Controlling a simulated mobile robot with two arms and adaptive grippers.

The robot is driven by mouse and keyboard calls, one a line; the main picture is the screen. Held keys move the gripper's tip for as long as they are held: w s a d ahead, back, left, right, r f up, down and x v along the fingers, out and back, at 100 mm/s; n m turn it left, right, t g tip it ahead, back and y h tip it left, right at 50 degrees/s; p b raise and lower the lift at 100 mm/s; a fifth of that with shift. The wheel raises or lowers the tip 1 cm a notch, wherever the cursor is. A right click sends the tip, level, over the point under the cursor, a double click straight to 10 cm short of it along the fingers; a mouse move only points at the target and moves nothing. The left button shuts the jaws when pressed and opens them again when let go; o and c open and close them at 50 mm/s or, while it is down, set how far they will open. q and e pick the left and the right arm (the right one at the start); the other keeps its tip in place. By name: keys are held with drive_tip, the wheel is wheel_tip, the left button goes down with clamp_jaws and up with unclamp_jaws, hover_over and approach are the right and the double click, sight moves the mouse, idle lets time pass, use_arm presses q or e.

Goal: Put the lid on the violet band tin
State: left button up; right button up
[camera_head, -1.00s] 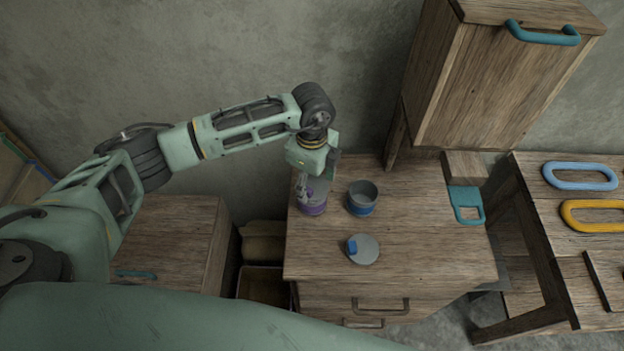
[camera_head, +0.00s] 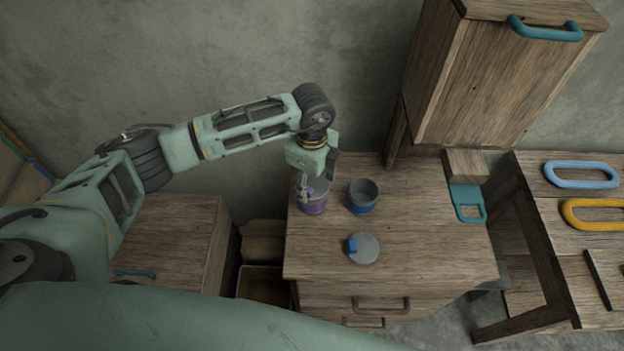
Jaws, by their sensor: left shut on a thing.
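The violet band tin (camera_head: 314,208) stands upright near the back left corner of the wooden cabinet top. My left gripper (camera_head: 304,190) points down at the tin's top and is shut. It appears to hold the tin's grey lid (camera_head: 320,186) at the top of the tin. The fingers partly hide the lid, and I cannot tell whether it is fully seated on the rim. My right gripper is not in view.
An open blue band tin (camera_head: 362,197) stands just right of the violet one. A teal-handled piece (camera_head: 467,203) and a wooden block (camera_head: 465,165) are at the right. The cabinet top's front right (camera_head: 440,255) is clear.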

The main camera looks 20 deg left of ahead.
use_arm(q)
drive_tip(key=shift+f, duration=0.1)
drive_tip(key=o, duration=1.1)
drive_tip(key=o, duration=0.4)
drive_tip(key=shift+r+p, duration=0.9)
drive_tip(key=shift+r, duration=0.25)
drive_tip(key=shift+r+p, duration=1.7)
drive_tip(key=shift+r, duration=0.7)
